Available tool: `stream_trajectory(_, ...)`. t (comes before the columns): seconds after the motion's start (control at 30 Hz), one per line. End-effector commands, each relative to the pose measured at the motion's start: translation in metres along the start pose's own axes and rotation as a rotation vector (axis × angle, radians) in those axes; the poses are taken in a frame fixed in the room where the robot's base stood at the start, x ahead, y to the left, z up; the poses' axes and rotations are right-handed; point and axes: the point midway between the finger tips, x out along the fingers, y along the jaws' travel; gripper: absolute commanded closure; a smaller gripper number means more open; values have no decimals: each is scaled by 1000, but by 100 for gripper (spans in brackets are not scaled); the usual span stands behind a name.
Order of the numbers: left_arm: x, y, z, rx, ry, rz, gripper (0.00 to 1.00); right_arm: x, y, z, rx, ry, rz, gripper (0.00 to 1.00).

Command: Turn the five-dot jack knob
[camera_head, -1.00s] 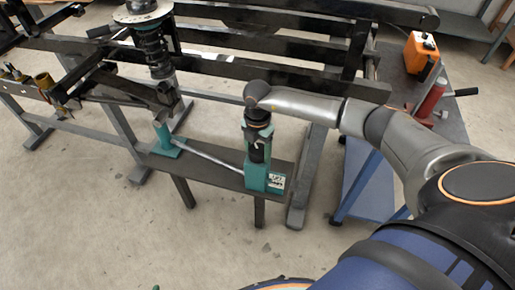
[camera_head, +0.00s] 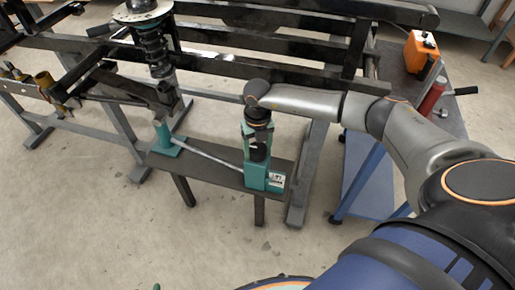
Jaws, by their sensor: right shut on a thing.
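A teal jack unit (camera_head: 256,176) with a small white label (camera_head: 276,180) stands at the right end of a low dark bench. My right gripper (camera_head: 258,157) points straight down onto the top of this unit and is shut on a part there, which I take to be the jack knob. The fingers and wrist cover most of the knob, and no dots can be made out. My left gripper is out of view.
A thin rod (camera_head: 210,155) runs from the unit to a teal post (camera_head: 165,140) on the bench (camera_head: 215,172). A dark frame with a coil spring (camera_head: 153,52) stands behind. A blue cart (camera_head: 365,185) is at right.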

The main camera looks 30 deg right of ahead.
Motion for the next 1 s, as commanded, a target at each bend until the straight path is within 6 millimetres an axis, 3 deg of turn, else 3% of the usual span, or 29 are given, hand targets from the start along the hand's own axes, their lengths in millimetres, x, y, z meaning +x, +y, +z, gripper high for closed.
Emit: stream_trajectory(1.0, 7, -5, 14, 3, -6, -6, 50, 0, 0, 1, -966, -2, 1, 87)
